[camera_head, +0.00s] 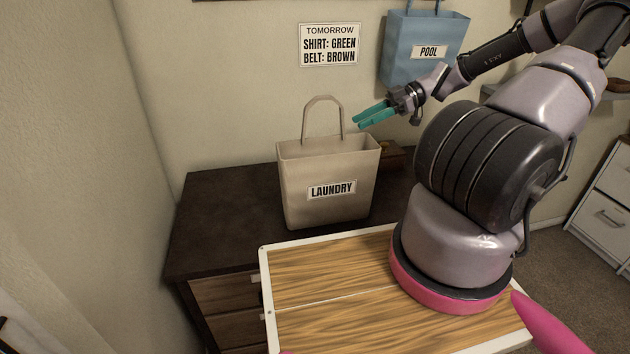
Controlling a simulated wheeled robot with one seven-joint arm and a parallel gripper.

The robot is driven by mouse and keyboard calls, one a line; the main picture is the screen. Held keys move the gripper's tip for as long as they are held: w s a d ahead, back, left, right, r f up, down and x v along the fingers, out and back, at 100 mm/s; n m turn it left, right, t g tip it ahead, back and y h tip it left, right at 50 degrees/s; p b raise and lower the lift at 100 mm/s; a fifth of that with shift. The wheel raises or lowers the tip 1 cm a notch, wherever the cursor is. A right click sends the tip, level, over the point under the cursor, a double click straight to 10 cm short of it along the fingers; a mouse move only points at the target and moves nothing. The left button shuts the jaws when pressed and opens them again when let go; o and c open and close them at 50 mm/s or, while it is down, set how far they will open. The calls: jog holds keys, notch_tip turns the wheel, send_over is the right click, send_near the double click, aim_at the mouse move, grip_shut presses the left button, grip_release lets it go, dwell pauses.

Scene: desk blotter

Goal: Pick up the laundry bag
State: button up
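The laundry bag (308,205) is a beige open-topped tote with a white label reading LAUNDRY. It stands upright on the dark dresser (225,215), left of my arm. Its handle (324,102) arches up above the opening. My gripper (362,116), with teal fingers, is just right of the handle and above the bag's right rim, pointing left. The two fingers show a narrow gap between them, and nothing is seen in it. The gripper looks apart from the handle. The inside of the bag is mostly hidden.
A blue bag (402,55) labelled POOL hangs on the wall behind my arm. A sign (329,45) is on the wall above the laundry bag. A small brown object (392,157) sits behind the bag's right side. The dresser top left of the bag is clear.

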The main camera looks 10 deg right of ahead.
aim_at(329, 139)
jog(key=x, duration=0.5)
jog(key=shift+r, duration=0.1)
jog(key=shift+f+x, duration=0.2)
jog(key=shift+x, duration=1.3)
jog(key=shift+f+x, duration=0.15)
jog(key=shift+x, duration=1.35)
jog(key=shift+w+d, duration=0.15)
grip_shut()
